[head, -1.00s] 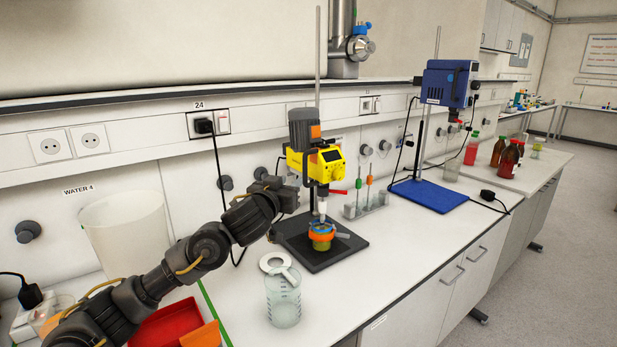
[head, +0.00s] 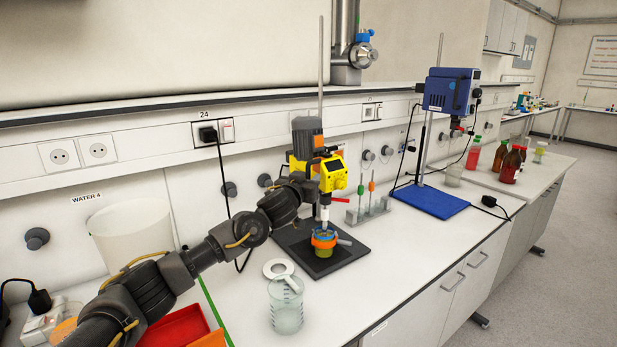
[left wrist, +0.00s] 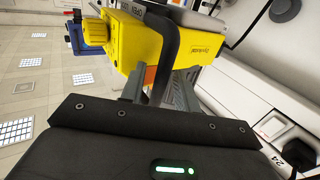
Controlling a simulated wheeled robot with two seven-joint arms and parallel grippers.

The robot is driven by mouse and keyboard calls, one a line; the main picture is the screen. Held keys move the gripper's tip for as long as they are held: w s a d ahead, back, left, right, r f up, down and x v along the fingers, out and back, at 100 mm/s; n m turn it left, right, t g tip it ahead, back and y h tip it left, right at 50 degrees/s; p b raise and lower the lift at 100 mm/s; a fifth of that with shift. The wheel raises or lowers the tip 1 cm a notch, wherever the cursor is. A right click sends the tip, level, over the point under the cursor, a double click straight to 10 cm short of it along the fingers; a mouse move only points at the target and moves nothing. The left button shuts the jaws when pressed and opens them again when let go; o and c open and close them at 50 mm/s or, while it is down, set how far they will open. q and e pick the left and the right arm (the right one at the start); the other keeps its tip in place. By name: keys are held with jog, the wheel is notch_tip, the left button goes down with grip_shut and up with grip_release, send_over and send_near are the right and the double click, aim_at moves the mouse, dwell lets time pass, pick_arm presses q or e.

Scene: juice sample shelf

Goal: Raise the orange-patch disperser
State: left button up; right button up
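The disperser (head: 333,173) has a yellow head, a grey motor and an orange patch, and hangs on an upright rod over a black base plate (head: 297,249). Its shaft points down at an orange-ringed vessel (head: 323,242) on the plate. My left gripper (head: 303,184) is at the left side of the disperser head, partly hidden by my wrist. In the left wrist view the yellow head (left wrist: 134,42) is close ahead. The grey fingers (left wrist: 158,92) stand apart with the black bent handle (left wrist: 170,48) between them; contact is unclear. My right gripper is out of view.
A beaker (head: 286,306) and a white ring (head: 278,268) are in front of the base plate. A test-tube rack (head: 370,210) and a blue stirrer stand (head: 428,200) are to the right. A red tray (head: 175,328) and a pale bucket (head: 132,228) are at the left.

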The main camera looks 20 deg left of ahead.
pick_arm(q)
jog(key=c, duration=0.6)
grip_shut()
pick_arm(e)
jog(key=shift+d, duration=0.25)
pick_arm(q)
jog(key=shift+r, duration=0.15)
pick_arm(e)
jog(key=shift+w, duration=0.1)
